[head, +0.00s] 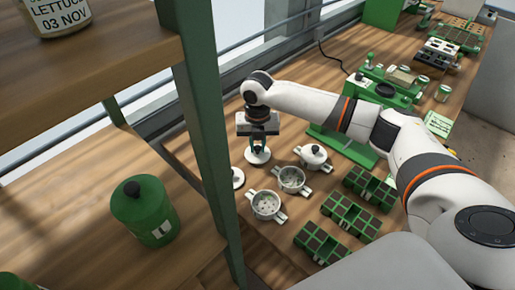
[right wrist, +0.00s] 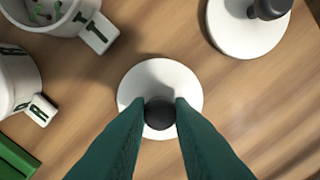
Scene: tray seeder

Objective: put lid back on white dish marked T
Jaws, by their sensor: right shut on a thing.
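My right gripper (head: 258,148) is shut on the black knob (right wrist: 160,112) of a round white lid (right wrist: 160,76). In the head view this lid (head: 257,157) is at or just above the wooden bench; I cannot tell which. The white dish marked T (right wrist: 62,12) shows at the upper left of the right wrist view, its T on a side tab (right wrist: 98,33). It is uncovered, with green bits inside. In the head view it appears to be the open dish (head: 291,181), right and nearer than the gripper. My left gripper is not in view.
A second lid (right wrist: 250,32) lies nearby, partly behind the green shelf post (head: 203,130) in the head view. Another open dish (head: 265,206) and a lidded dish (head: 314,157) stand close by. Green seed trays (head: 350,214) and a green seeder (head: 342,145) are to the right.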

